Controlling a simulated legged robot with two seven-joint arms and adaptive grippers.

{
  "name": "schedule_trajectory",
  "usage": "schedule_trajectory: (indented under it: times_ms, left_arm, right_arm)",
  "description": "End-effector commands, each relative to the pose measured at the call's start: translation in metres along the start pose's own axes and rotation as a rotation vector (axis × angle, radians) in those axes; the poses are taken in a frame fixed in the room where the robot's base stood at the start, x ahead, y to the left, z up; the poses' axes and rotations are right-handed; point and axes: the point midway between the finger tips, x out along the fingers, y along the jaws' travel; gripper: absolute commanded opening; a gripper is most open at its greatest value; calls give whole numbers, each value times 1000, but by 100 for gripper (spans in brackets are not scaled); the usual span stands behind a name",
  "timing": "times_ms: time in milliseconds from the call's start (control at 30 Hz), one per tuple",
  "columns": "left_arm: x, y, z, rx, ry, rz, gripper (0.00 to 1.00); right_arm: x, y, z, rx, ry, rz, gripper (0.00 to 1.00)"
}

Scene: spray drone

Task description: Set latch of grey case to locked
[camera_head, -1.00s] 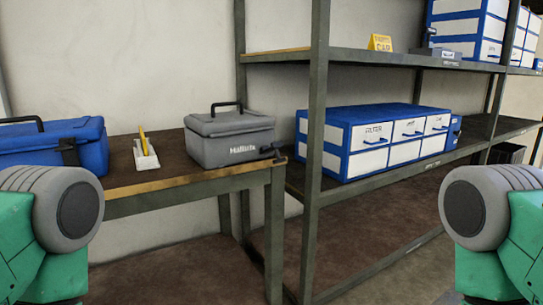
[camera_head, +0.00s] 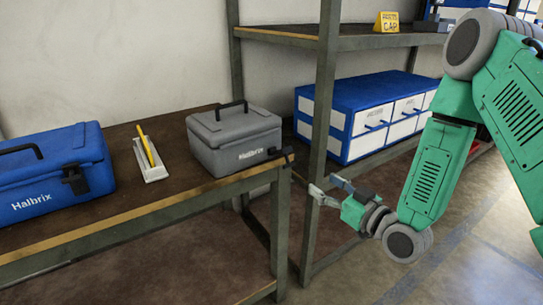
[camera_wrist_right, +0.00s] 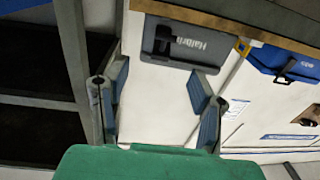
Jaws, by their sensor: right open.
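The grey case (camera_head: 235,140) stands closed on the brown table, its black handle raised on the lid. Its dark latch (camera_head: 276,153) is at the right of the front face and sticks out near the table corner; I cannot tell its exact setting. The upside-down wrist view also shows the case front (camera_wrist_right: 205,55) and the latch (camera_wrist_right: 163,40). My right gripper (camera_head: 325,188) is open and empty, right of the table corner and below the case, apart from it. Its two fingers (camera_wrist_right: 158,100) are spread in the wrist view. My left gripper is out of view.
A blue case (camera_head: 50,180) and a white tray (camera_head: 150,172) with a yellow marker share the table (camera_head: 90,235). A shelf post (camera_head: 322,130) rises close behind my right gripper. Blue-and-white drawers (camera_head: 355,140) sit on the shelf. Floor at the right is open.

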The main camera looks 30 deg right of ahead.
Motion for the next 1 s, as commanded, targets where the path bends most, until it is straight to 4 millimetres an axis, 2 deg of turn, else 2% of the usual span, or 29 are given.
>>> schedule_trajectory:
  times_ms: [400,533,733,1000]
  left_arm:
    - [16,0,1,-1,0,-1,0]
    - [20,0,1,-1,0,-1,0]
    - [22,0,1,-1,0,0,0]
    - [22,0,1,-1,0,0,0]
  right_arm:
    - [85,-3,2,-3,1,-3,52]
    - [107,-2,2,0,0,-3,52]
    - [125,-1,2,0,-4,-1,52]
    - [129,-4,0,-1,-4,-2,52]
